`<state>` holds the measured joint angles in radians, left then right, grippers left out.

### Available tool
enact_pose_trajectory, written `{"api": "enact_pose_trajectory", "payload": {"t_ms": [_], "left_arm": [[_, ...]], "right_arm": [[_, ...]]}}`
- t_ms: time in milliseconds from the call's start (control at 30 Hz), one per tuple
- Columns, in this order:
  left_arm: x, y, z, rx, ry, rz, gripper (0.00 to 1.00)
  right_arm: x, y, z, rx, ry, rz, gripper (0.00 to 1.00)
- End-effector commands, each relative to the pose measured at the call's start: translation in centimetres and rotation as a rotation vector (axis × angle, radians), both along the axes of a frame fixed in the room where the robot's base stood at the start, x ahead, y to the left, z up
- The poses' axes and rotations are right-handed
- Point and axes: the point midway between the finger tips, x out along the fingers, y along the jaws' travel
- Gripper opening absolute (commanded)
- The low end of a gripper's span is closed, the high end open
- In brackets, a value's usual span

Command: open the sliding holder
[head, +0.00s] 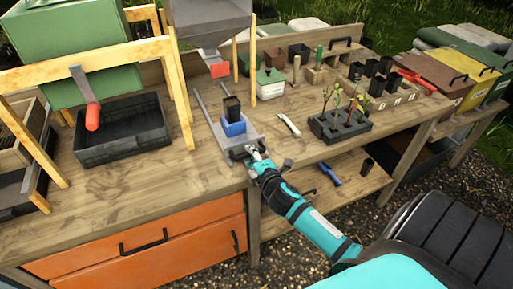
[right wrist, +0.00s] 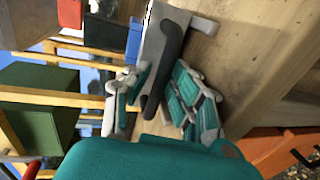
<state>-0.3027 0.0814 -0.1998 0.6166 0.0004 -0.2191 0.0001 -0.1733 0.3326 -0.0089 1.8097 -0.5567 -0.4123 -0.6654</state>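The sliding holder (head: 228,143) is a grey plate with two long rails on the wooden bench, in the middle of the head view. A blue block (head: 234,128) with a dark pot (head: 232,108) sits on it. My right gripper (head: 256,153) is at its front edge. The fingers look open around the handle; contact is unclear. My left gripper is not in view.
A black crate (head: 122,135) stands left of the holder, under a wooden frame. A white-handled tool (head: 289,125) and a black seedling tray (head: 340,128) lie to the right. Orange drawers (head: 150,255) are below the bench top.

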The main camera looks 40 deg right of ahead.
Motion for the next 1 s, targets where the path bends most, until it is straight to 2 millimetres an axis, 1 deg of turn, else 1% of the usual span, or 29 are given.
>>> {"api": "enact_pose_trajectory", "payload": {"t_ms": [167, 400, 500, 600, 700, 1000], "left_arm": [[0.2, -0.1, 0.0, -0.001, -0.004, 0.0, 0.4], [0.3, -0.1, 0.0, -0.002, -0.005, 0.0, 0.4], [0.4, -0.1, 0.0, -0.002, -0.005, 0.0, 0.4], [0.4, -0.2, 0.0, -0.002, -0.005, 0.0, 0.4], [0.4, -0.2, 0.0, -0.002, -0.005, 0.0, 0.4], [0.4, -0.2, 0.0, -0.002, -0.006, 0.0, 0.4]], "right_arm": [[-2.9, 0.8, 0.5, 0.002, 0.003, 0.001, 0.23], [-7.8, 1.9, 1.6, 0.003, 0.002, 0.0, 0.23], [-9.3, 2.2, 2.0, 0.002, 0.001, 0.0, 0.23], [-10.3, 2.5, 2.2, 0.002, 0.001, -0.001, 0.23], [-10.8, 2.6, 2.3, 0.001, 0.001, -0.001, 0.23], [-10.9, 2.6, 2.4, 0.001, -0.001, -0.001, 0.23]]}}
